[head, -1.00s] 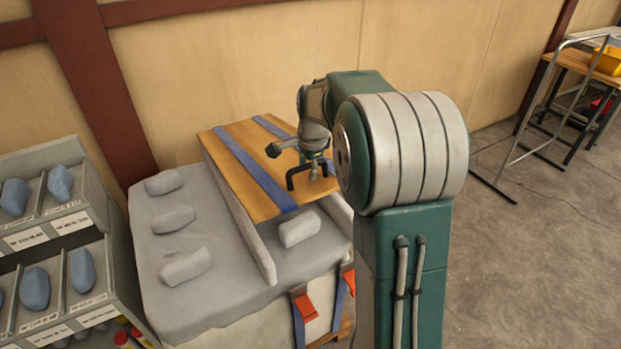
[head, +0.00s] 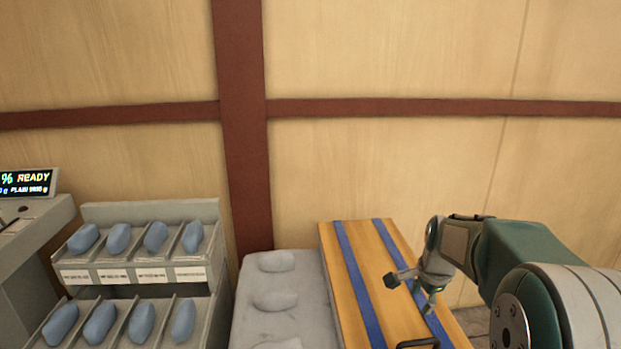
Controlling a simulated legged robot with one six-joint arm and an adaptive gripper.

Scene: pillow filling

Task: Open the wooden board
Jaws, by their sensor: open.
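The wooden board (head: 360,285) is orange-brown with two blue straps along its length. It lies over the right part of the grey padded bed, and its near end is cut off by the bottom edge. A black handle (head: 418,344) shows on it at the bottom of the head view.
A grey rack (head: 150,212) of blue pillows stands further left. A display (head: 27,183) reading READY is at the far left. A wood-panelled wall (head: 400,60) closes the back.

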